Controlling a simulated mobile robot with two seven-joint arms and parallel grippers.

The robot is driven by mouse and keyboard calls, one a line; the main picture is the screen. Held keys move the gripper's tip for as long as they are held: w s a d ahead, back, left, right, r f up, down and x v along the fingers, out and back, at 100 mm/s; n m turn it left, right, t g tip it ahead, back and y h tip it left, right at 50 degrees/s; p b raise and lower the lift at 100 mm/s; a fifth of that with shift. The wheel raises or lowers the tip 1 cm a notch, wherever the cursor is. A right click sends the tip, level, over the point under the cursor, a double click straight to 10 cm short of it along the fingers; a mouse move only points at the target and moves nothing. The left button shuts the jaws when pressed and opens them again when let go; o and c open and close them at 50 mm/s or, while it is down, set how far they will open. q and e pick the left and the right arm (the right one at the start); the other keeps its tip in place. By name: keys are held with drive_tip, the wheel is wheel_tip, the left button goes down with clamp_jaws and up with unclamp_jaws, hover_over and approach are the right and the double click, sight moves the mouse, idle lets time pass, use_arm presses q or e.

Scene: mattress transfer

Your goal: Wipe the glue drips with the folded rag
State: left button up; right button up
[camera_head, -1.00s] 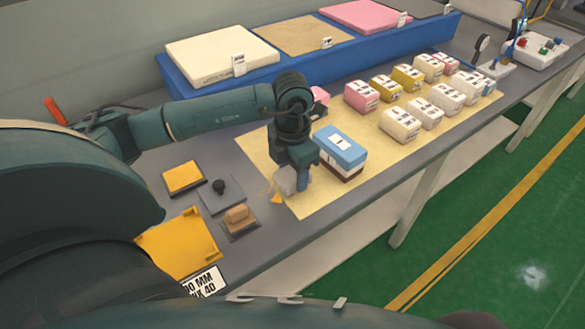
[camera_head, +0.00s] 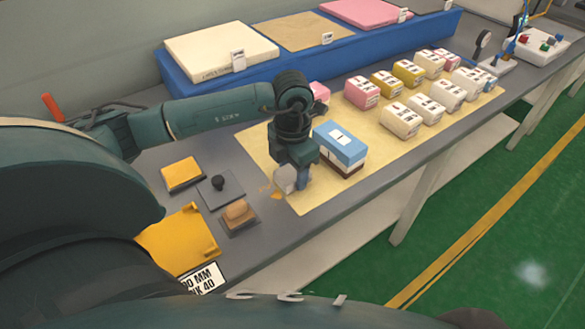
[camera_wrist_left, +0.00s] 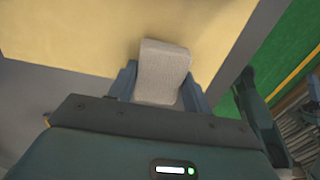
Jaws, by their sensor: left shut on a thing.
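My left gripper (camera_head: 294,181) is shut on the folded rag (camera_head: 284,178), a pale grey pad, near the front left corner of the yellow sheet (camera_head: 308,203). In the left wrist view the rag (camera_wrist_left: 163,70) sits between the two blue-grey fingers. Small orange glue drips (camera_head: 277,195) show just left of the rag, at the sheet's left edge. Any drips under the rag or gripper are hidden. I cannot tell whether the rag touches the surface.
A blue-topped block (camera_head: 341,143) stands close to the right of my gripper. Several pink, yellow and white blocks stand farther right. A brown block (camera_head: 238,213), a knobbed grey plate (camera_head: 220,187) and a yellow pad (camera_head: 182,173) lie left. A blue riser (camera_head: 200,84) runs behind.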

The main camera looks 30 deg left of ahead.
use_arm(q)
drive_tip(key=shift+f+b, duration=0.35)
drive_tip(key=shift+f, duration=0.15)
drive_tip(key=shift+r, duration=0.1)
